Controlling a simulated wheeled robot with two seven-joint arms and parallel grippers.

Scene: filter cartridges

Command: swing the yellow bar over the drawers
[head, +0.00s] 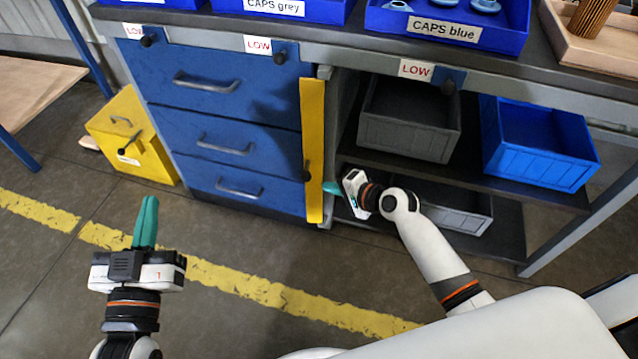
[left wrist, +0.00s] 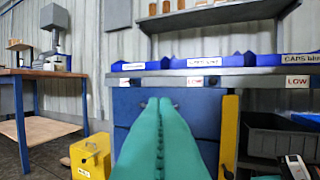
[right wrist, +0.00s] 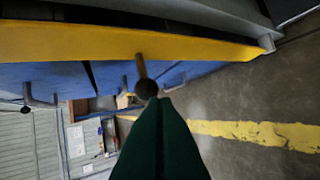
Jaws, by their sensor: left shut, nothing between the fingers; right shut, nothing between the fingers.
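The yellow bar (head: 314,130) stands upright along the right edge of the blue drawer cabinet (head: 222,120), beside the drawer fronts. A dark knob (head: 307,170) sticks out from its lower half. The bar also shows in the left wrist view (left wrist: 229,135) and across the top of the right wrist view (right wrist: 120,42), with its round knob (right wrist: 146,88). My right gripper (head: 329,187) is shut and empty, its tips close to the bar's right side by the knob; I cannot tell whether they touch. My left gripper (head: 149,199) is shut and empty, over the floor in front of the drawers.
A yellow box (head: 130,138) stands on the floor left of the drawers. Shelves right of the bar hold a grey bin (head: 410,137) and a blue bin (head: 540,165). Blue trays (head: 448,28) line the worktop. The floor before the drawers is clear.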

